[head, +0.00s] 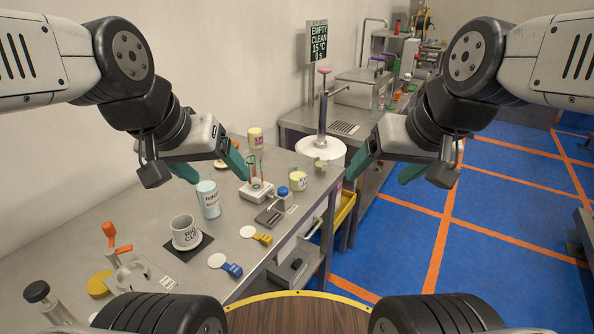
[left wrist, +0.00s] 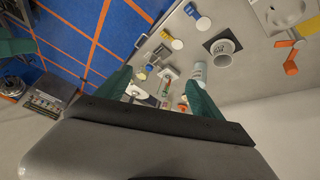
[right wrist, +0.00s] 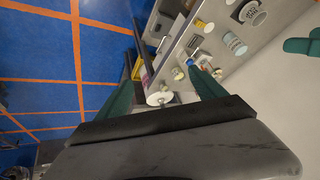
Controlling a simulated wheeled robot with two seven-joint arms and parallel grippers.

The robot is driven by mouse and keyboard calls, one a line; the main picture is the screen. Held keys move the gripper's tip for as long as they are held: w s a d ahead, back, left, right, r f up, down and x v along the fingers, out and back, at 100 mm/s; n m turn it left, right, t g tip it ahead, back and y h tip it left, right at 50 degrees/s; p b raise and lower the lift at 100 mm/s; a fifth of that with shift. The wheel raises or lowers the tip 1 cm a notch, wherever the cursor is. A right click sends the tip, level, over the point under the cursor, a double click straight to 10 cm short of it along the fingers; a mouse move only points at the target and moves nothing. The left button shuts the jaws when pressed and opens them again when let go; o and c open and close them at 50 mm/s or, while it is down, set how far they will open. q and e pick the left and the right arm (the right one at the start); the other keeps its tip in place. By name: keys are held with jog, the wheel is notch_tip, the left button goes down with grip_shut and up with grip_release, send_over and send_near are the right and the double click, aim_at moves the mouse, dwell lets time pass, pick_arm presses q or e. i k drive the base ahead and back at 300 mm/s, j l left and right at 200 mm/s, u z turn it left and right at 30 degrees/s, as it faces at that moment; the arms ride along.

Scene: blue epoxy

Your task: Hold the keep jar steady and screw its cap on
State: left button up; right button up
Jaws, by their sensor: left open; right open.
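Two small cream jars stand on the grey bench: one with a yellow label (head: 298,181) near the bench's right edge, and one with a pinkish label (head: 255,138) at the back wall. The lettering is too small to tell which is the keep jar. A tan disc (head: 220,163), partly behind my left gripper, and a yellow disc (head: 100,284) at the front left may be caps; I cannot tell. My left gripper (head: 210,168) is open and empty above the back of the bench. My right gripper (head: 387,171) is open and empty, right of the bench edge.
A pale blue can (head: 208,198), a white mug (head: 186,232) on a dark mat, a small stand with tubes (head: 257,190), a blue-topped item (head: 283,191) and an orange-handled clamp (head: 112,240) crowd the bench.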

aim_at(298, 176)
jog(key=u, duration=1.9)
jog(key=z, duration=1.9)
jog(key=k+j+u, duration=0.1)
jog(key=u, duration=0.3)
jog(key=k+j+u, duration=0.1)
jog(key=u, duration=0.3)
jog(key=j+u, duration=0.15)
jog(key=u, duration=0.2)
jog(key=k, duration=0.05)
